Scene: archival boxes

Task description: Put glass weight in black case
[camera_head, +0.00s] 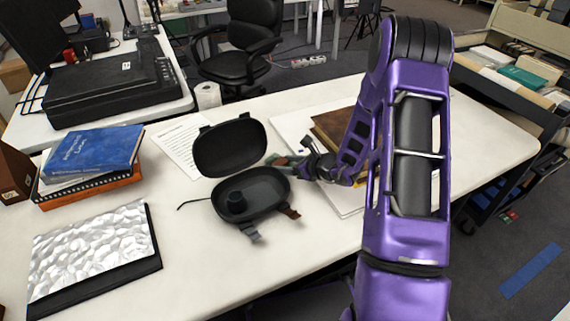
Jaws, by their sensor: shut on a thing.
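The black case (222,213) lies open on the white table, its lid (229,148) raised at the back. A small dark round piece (237,203) sits inside its left part. My gripper (287,168) reaches in from the right, beside the case's back right rim. It is shut on a small greenish thing that looks like the glass weight (276,160). This is just above the rim, to the right of the lid. The fingers and wrist hide part of it.
Blue and orange books (97,150) are stacked at the left, with a crinkled silver sheet on a dark folder (95,248) in front. A brown book (336,128) and papers lie behind my arm. Straps (252,234) hang from the case's front. The front table is clear.

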